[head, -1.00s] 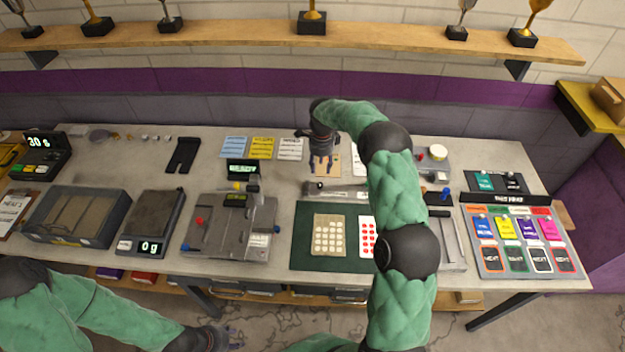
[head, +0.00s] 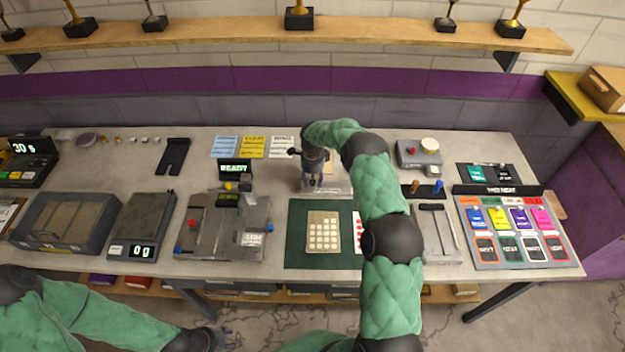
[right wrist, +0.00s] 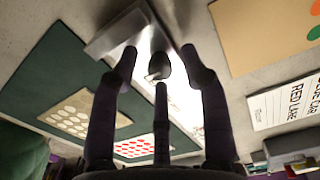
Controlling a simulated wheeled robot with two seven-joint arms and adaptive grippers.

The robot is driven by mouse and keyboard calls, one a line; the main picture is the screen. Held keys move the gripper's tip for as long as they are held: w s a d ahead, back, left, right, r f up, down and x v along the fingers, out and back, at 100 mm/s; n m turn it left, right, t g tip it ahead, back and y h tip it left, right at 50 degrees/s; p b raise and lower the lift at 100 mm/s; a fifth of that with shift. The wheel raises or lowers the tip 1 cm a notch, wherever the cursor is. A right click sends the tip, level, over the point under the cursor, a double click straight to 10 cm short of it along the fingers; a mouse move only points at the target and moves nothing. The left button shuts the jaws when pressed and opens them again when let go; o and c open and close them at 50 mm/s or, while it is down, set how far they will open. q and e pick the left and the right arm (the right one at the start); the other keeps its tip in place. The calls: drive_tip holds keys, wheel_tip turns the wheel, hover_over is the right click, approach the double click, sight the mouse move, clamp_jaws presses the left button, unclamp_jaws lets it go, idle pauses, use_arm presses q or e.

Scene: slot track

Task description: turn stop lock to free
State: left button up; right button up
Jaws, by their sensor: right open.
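A dark rounded knob (right wrist: 158,68), which appears to be the stop lock, stands on a bright metal strip (right wrist: 122,32) behind the green mat. In the right wrist view it lies between the spread fingers of my right gripper (right wrist: 160,75). In the head view my right gripper (head: 312,187) points down over the metal strip (head: 338,192) and hides the knob. I cannot tell whether the fingers touch it. My left gripper (head: 230,338) hangs in front of the table's front edge, away from the strip; its fingers are too small to read.
The green mat (head: 296,240) holds a beige dotted card (head: 323,218) and a red-dotted card, partly behind my right arm. A grey fixture (head: 190,240) with a READY display stands left. Cards (head: 253,147) lie behind, and a colour board (head: 480,262) stands right.

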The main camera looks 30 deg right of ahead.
drive_tip(key=shift+f, duration=0.1)
clamp_jaws()
idle(0.3)
